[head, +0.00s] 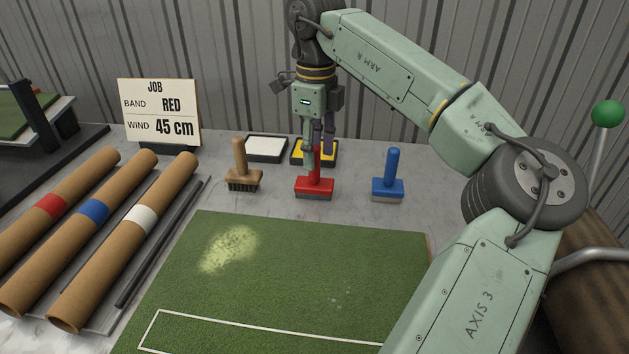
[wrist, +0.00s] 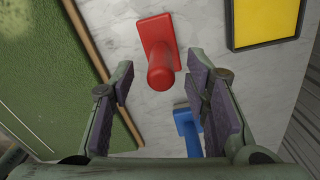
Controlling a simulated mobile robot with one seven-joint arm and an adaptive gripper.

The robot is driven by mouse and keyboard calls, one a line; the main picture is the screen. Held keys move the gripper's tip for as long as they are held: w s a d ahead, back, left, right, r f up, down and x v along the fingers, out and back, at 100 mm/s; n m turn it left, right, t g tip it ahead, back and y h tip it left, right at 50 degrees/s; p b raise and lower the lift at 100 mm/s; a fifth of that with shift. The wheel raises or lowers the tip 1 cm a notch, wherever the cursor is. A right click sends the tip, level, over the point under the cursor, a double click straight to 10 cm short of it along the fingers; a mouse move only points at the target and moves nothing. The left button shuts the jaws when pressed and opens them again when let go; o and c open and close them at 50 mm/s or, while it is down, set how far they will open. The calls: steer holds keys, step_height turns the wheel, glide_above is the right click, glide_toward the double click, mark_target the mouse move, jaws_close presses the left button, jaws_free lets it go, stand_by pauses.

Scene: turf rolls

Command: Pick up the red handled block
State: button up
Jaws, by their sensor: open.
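The red handled block (head: 314,187) stands upright on the grey bench, with a red base and an upright red handle. My gripper (head: 318,150) is above and around the top of its handle in the head view, pointing down. In the wrist view the red block (wrist: 161,60) lies ahead, between the lines of the two fingers, a little beyond the fingertips. My gripper (wrist: 158,80) is open, with purple pads apart and nothing held. I cannot tell whether a finger touches the handle.
A blue handled block (head: 388,185) stands to the right and a wooden brush (head: 241,178) to the left. A yellow pad (head: 301,155) and a white pad (head: 266,149) lie behind. Green turf (head: 290,270) fills the front. Cardboard tubes (head: 130,232) lie left, below a job sign (head: 159,112).

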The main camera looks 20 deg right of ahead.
steer(key=shift+w+a+f+p, duration=0.1)
steer(key=shift+f+p, duration=0.6)
steer(key=shift+f, duration=2)
jaws_close()
